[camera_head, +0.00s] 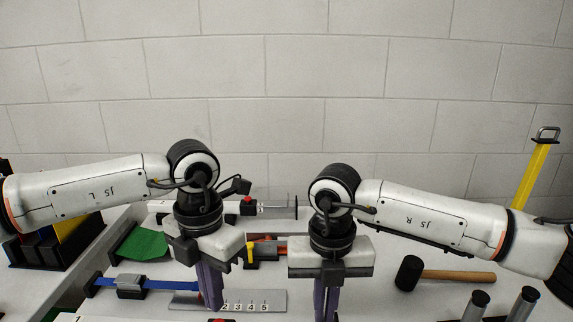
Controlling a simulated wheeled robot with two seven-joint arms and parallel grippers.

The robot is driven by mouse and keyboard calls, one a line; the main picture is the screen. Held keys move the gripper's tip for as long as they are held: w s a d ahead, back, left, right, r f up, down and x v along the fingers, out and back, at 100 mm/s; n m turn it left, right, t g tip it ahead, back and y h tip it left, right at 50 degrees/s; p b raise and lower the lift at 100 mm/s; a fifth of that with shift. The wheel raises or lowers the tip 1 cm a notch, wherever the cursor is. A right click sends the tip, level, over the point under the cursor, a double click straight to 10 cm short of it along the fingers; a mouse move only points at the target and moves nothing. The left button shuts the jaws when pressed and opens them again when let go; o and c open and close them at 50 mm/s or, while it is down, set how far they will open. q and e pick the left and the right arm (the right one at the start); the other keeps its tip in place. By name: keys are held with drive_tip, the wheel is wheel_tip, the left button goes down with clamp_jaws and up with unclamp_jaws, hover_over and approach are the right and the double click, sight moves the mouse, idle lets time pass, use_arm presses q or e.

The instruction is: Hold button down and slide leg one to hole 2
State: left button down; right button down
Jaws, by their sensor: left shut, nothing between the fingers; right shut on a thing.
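A grey plate (275,300) with the numbers 2, 3, 4 and 5 lies at the bottom centre of the head view. My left gripper (211,304) points down with its fingers together, empty, at the left of these numbers and covering part of the plate. A bit of red (222,320) shows at the bottom edge just below it; I cannot tell if it is the button. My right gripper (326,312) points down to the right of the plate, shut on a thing. Its fingertips reach the bottom edge, and what it holds is hidden. I cannot make out leg one.
Behind the arms is a rail with a red knob (248,200). A blue strap with a grey slider (130,286) and a green pad (143,245) lie at left. A black-headed mallet (450,275) and metal cylinders (477,304) are at right. A yellow post (531,178) stands far right.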

use_arm(q)
drive_tip(key=shift+r, duration=0.65)
wheel_tip(320, 180, up, 12)
idle(0.3)
drive_tip(key=shift+f, duration=0.15)
use_arm(e)
drive_tip(key=shift+a, duration=0.55)
idle(0.3)
drive_tip(key=c, duration=1.4)
unclamp_jaws()
drive_tip(key=shift+c, duration=0.2)
use_arm(q)
drive_tip(key=shift+f+b, duration=0.7)
drive_tip(key=shift+b, duration=0.15)
use_arm(e)
wheel_tip(320, 180, up, 10)
drive_tip(key=shift+r, duration=0.2)
drive_tip(key=shift+f, duration=0.1)
